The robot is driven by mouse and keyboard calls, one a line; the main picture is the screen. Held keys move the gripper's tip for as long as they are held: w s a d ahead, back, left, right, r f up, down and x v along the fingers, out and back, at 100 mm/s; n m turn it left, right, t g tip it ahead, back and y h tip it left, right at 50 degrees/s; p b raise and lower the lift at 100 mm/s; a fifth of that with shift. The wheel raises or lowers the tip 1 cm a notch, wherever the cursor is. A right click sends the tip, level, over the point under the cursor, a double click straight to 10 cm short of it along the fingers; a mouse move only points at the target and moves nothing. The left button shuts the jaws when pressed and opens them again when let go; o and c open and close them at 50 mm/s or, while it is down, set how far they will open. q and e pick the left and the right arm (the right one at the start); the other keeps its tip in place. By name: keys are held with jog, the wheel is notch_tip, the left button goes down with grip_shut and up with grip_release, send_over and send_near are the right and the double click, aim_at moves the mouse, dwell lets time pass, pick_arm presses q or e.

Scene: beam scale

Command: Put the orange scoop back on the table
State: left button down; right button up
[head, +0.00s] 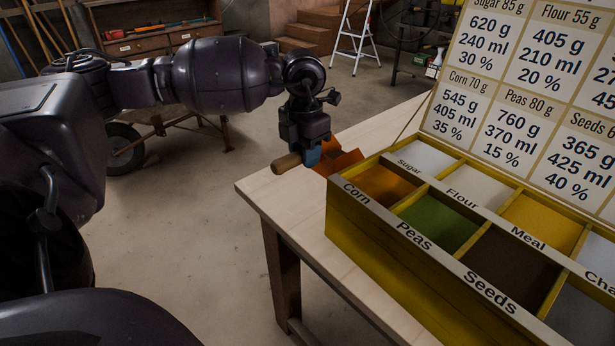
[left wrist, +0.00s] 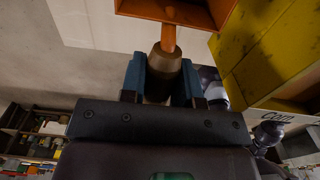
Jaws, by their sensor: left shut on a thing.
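The orange scoop (head: 338,160) has a wooden handle (head: 287,163). My left gripper (head: 309,157) is shut on the handle at the left end of the wooden table (head: 292,201), just left of the yellow box. In the left wrist view the scoop (left wrist: 190,12) lies beyond the blue fingertips (left wrist: 163,80), with its handle between them. I cannot tell whether the scoop touches the table. My right gripper is not in view.
The yellow box (head: 407,265) has compartments labelled Corn, Peas, Seeds, Sugar, Flour and Meal. A board with weights (head: 530,85) stands behind it. A narrow strip of table left of the box is bare. A wheelbarrow (head: 150,145) and stepladder (head: 354,38) are farther back.

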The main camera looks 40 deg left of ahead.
pick_arm(q)
jog(key=shift+f, duration=0.45)
notch_tip(320, 180, down, 5)
jog(key=shift+r+b, duration=0.1)
jog(key=shift+b, duration=0.45)
jog(key=shift+f, duration=0.2)
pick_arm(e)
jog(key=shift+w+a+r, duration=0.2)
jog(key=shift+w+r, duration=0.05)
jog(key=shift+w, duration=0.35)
pick_arm(q)
jog(key=c, duration=1.2)
grip_release()
jog(key=o, duration=0.4)
jog(key=shift+c, duration=0.2)
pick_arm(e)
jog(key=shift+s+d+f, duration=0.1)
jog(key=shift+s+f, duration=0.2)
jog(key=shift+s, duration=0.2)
pick_arm(q)
jog(key=shift+r, duration=0.35)
notch_tip(320, 180, up, 12)
jog(key=shift+s+f+p, duration=0.15)
jog(key=shift+p, duration=1.05)
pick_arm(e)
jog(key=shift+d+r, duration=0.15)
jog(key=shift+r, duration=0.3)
